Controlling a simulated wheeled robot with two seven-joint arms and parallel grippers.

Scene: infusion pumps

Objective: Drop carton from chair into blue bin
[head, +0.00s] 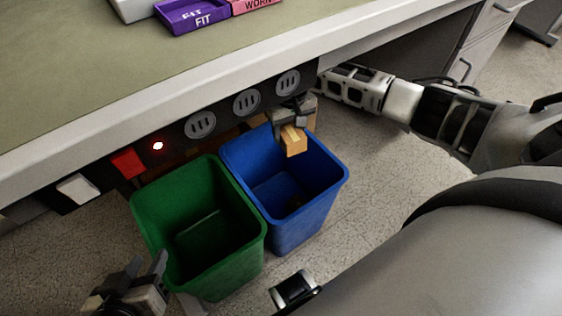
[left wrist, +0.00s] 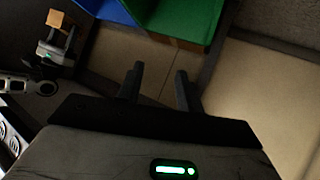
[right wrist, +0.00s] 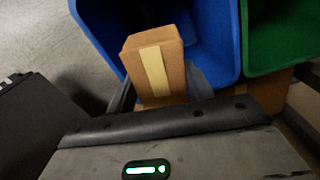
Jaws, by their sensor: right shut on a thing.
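A small brown carton (head: 293,140) with a lighter tape strip is held in my right gripper (head: 288,118), above the back rim of the blue bin (head: 268,171). In the right wrist view the carton (right wrist: 154,62) sits between the fingers, with the blue bin (right wrist: 212,40) just beyond it. The carton also shows in the left wrist view (left wrist: 57,19). My left gripper (head: 146,282) is at the bottom left, in front of the green bin (head: 188,205). In the left wrist view its fingers (left wrist: 160,88) are apart with nothing between them. No chair can be made out.
The green bin stands directly left of the blue bin. A desk (head: 300,44) with sockets and a red switch along its edge overhangs behind the bins. Purple (head: 193,15) and pink trays lie on it. Brown boxes are partly hidden behind the bins. Carpet is free at right.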

